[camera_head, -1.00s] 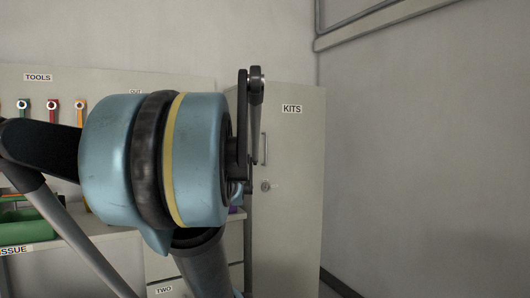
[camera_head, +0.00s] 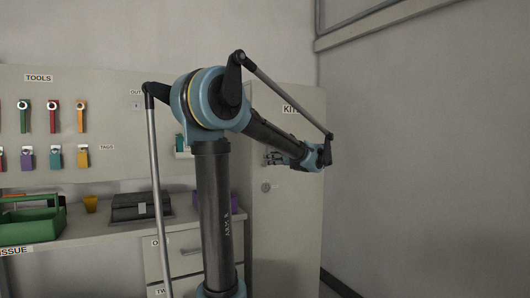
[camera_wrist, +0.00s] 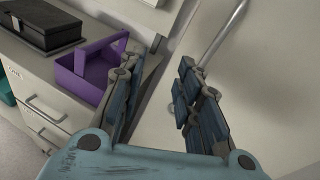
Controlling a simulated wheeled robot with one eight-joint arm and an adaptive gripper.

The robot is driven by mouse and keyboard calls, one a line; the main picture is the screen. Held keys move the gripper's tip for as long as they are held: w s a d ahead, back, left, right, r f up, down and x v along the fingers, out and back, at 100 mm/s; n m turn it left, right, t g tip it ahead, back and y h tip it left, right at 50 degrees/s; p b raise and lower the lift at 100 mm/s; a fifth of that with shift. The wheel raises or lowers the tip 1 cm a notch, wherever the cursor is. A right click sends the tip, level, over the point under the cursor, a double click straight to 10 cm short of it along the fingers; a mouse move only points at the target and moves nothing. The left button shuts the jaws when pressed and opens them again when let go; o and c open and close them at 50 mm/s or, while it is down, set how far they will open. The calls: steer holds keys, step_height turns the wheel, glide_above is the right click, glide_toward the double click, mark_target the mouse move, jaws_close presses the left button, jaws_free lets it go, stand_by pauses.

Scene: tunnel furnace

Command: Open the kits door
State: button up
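The grey kits door (camera_head: 290,220) is shut at the centre right of the head view, with its label partly covered by my arm. Its round lock (camera_head: 266,187) shows below my gripper (camera_head: 275,158), while the handle is hidden there. In the wrist view the pale door (camera_wrist: 270,90) fills the right side, and its grey bar handle (camera_wrist: 222,35) runs up to the right, beyond my fingertips. My gripper (camera_wrist: 171,55) is open and empty, its two jointed fingers apart. The handle is not between the fingers as far as I can see.
A workbench with drawers (camera_head: 190,243) stands left of the cabinet. On it are a black case (camera_head: 140,207), a purple caddy (camera_wrist: 88,75) and a green caddy (camera_head: 32,222). A tool board (camera_head: 105,110) hangs behind. A bare wall (camera_head: 430,150) is at the right.

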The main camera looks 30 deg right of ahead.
steer(key=s+d+r+m+t+h, duration=0.1)
steer(key=s+d+r+m+t, duration=0.15)
steer(key=d, duration=0.55)
steer(key=shift+m+g, duration=0.25)
steer(key=x, duration=1.7)
steer(key=shift+w+r, duration=0.2)
steer(key=shift+r, duration=0.05)
jaws_close()
